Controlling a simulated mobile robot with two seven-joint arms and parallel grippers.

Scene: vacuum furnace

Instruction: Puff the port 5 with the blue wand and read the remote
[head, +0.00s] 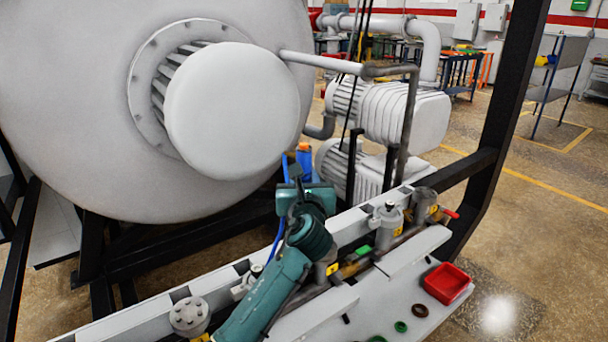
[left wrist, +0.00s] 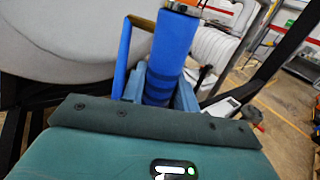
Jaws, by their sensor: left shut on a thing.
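My left gripper (head: 305,180) is shut on the blue wand (head: 304,160), which stands up from the jaws above the rail. In the left wrist view the wand (left wrist: 172,48) is a thick blue cylinder with a tan end at the top, and a blue tube runs beside it. The gripper's pale blue fingers (left wrist: 160,92) flank it. Several metal port fittings (head: 387,225) with yellow tags stand along the rail; their numbers are too small to read. A pale device with a dark patch (left wrist: 221,106) may be the remote; I cannot tell. My right gripper is not in view.
The big grey furnace vessel (head: 75,95) with its round flange cover (head: 232,110) fills the left. Ribbed pumps (head: 400,112) stand behind the rail. A red tray (head: 447,283) and small rings (head: 401,326) lie on the pale shelf (head: 350,318). A black post (head: 510,90) rises at right.

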